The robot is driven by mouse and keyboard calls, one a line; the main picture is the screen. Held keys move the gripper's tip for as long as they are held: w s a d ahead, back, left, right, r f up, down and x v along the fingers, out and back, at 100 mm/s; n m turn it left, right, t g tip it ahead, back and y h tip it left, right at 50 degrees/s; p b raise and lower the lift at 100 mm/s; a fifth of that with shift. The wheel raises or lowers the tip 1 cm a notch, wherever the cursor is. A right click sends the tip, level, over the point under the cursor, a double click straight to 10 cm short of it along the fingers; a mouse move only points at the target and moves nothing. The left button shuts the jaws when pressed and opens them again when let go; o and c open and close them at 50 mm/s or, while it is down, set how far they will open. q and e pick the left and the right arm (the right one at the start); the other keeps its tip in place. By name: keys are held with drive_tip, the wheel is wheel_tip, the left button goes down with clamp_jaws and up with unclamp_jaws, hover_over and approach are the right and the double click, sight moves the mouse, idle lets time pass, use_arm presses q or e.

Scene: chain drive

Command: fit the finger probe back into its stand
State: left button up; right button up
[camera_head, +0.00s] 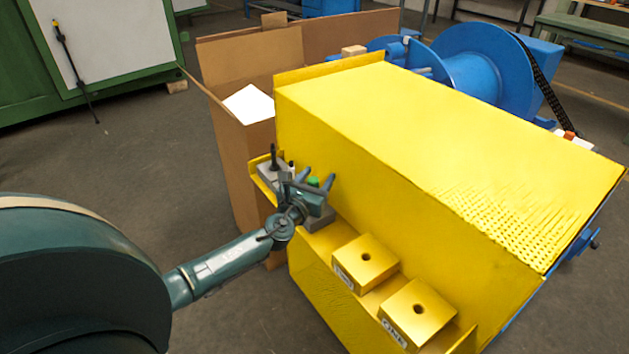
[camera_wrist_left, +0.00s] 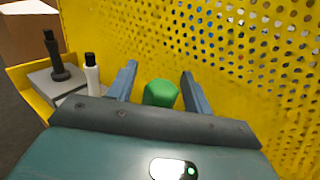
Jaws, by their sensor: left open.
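My left gripper (camera_head: 315,179) is over the ledge on the side of the yellow guard, its fingers apart. In the left wrist view a green knob (camera_wrist_left: 160,93) shows between the two open fingers, with a gap on each side; its lower part is hidden by the gripper body. A grey block (camera_wrist_left: 48,89) with an upright black handle (camera_wrist_left: 54,52) stands on the ledge to the left. A white bottle with a black cap (camera_wrist_left: 92,77) stands between them. I cannot tell for sure which piece is the finger probe. My right gripper is not in view.
Two yellow blocks with holes (camera_head: 366,257) (camera_head: 417,308) sit along the same ledge, nearer the front. The tall yellow guard (camera_head: 420,130) walls off the ledge's far side. An open cardboard box (camera_head: 238,160) stands behind.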

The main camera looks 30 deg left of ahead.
use_arm(q)
drive_tip(key=shift+s+f, duration=0.1)
drive_tip(key=shift+s, duration=0.55)
drive_tip(key=s+d, duration=0.1)
drive_tip(key=s, duration=1)
drive_tip(key=shift+s+d+p, duration=0.3)
drive_tip(key=shift+s+d, duration=0.05)
drive_tip(key=shift+s, duration=0.05)
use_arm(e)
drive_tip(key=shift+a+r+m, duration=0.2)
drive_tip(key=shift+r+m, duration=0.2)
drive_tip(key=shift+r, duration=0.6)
